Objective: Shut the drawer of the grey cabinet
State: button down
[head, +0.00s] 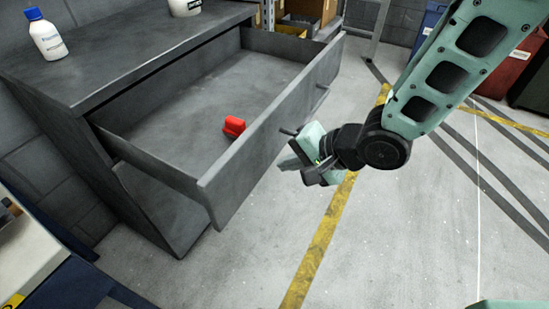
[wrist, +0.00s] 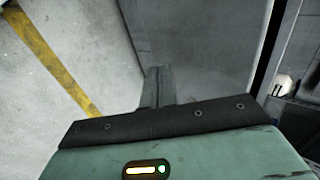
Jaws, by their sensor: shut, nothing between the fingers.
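The grey cabinet (head: 120,52) stands at the left in the head view. Its drawer (head: 255,151) is pulled far out, and its front panel faces right. A small red object (head: 234,126) lies inside it near the front panel. A bar handle shows on the panel, partly hidden by my gripper. My gripper (head: 284,164) is shut and empty, just in front of the drawer's front panel. In the wrist view its closed fingers (wrist: 158,86) point at a plain grey surface, likely the drawer front (wrist: 200,50). I cannot tell whether they touch it.
A white bottle with a blue cap (head: 47,38) and a white container (head: 185,6) stand on the cabinet top. A cream-topped surface (head: 30,255) is at the lower left. Open floor with yellow lines (head: 322,240) lies right of the drawer. Bins stand at the upper right.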

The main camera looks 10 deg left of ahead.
aim_at(262, 159)
jog(key=shift+w+a+r, duration=0.1)
jog(key=shift+w+a, duration=0.25)
jog(key=shift+a, duration=0.45)
jog(key=shift+w+a+r, duration=0.1)
jog(key=shift+w+a, duration=0.25)
jog(key=shift+a, duration=0.45)
